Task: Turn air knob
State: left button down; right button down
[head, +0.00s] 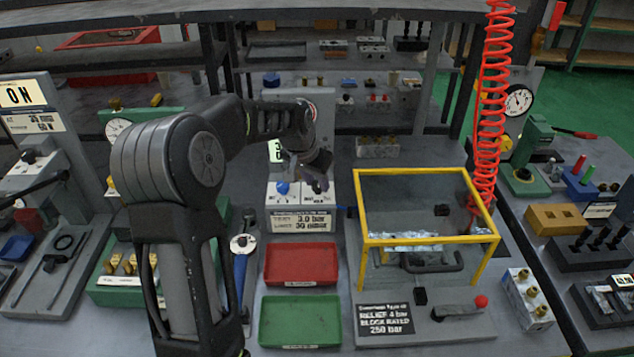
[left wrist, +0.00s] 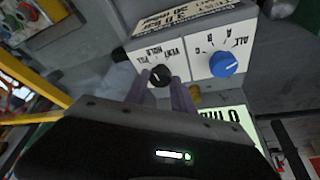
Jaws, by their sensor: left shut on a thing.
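The black knob (left wrist: 158,76) is on a white plate with lettering that reads like vent, hold and fill. My left gripper (head: 318,183) is at the front of the grey panel. In the left wrist view its two fingers (left wrist: 161,82) stand on either side of the black knob, shut on it. In the head view the gripper hides the black knob. A blue knob (left wrist: 222,64) with a white pointer line is on the neighbouring plate, clear of the fingers. It also shows in the head view (head: 283,188). My right gripper is not in view.
Below the panel are a sign reading 3.0 bar (head: 303,222), a red tray (head: 300,264) and a green tray (head: 300,321). A yellow-framed clear guard (head: 418,240) stands to the right, with a red coiled hose (head: 490,110) behind it.

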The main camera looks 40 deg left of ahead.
pick_arm(q)
jog(key=shift+m, duration=0.5)
jog(key=shift+h, duration=0.3)
jog(key=c, duration=1.1)
grip_release()
jog(key=shift+o, duration=0.2)
jog(key=b+v, duration=0.1)
jog(key=v, duration=0.6)
jog(key=shift+r, duration=0.4)
jog(key=shift+s, duration=0.15)
